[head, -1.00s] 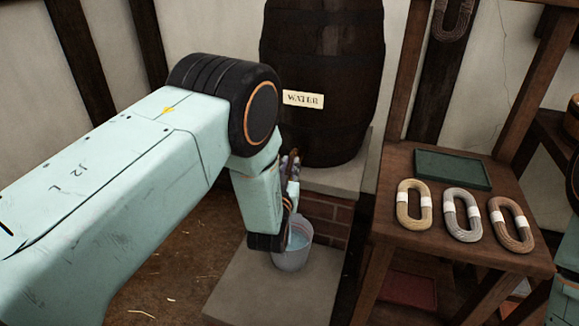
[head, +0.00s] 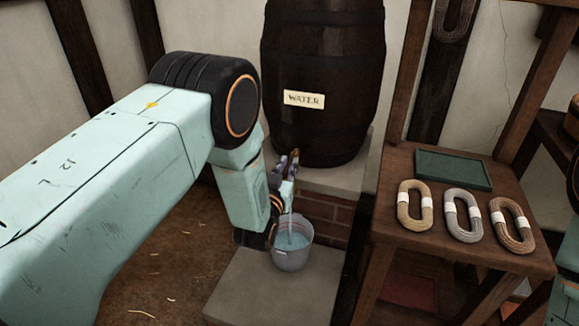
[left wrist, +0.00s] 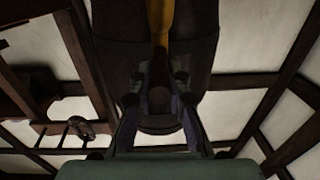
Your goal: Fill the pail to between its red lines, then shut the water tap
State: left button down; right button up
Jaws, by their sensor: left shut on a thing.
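The water barrel (head: 325,60) with its WATER label stands on a stone-topped brick base. A brown tap part (head: 295,154) shows at its lower front, mostly hidden by my left gripper (head: 287,168). That gripper is shut on the tap; in the left wrist view its fingers (left wrist: 158,98) stand either side of a dark tap part (left wrist: 158,72), below a yellowish piece. The grey translucent pail (head: 292,256) stands upright on a low slab under the tap. A thin pale stream falls into it, and bluish water shows inside. My right gripper is out of view.
A wooden stand (head: 400,236) to the right holds a green tray (head: 453,169) and three rope coils (head: 464,215). The slab (head: 250,290) is bare in front of the pail. Straw lies on the floor at left.

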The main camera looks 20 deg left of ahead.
pick_arm(q)
jog(key=shift+w+a+f+m+g+h+b, duration=0.1)
jog(key=shift+w+a+m+g+h+b, duration=0.25)
jog(key=shift+a+m+g+h+b, duration=1.1)
jog(key=shift+w+a+r+m+g+h+b, duration=0.15)
jog(key=shift+w+m+g+h, duration=0.3)
jog(key=shift+m+h, duration=2)
jog(key=shift+w+a+f+m+g+h+b, duration=0.2)
jog(key=shift+a+m+g+h+b, duration=0.75)
jog(key=shift+h, duration=1.95)
jog(key=shift+w+d, duration=0.1)
jog(key=c, duration=1.3)
grip_release()
jog(key=v, duration=1.2)
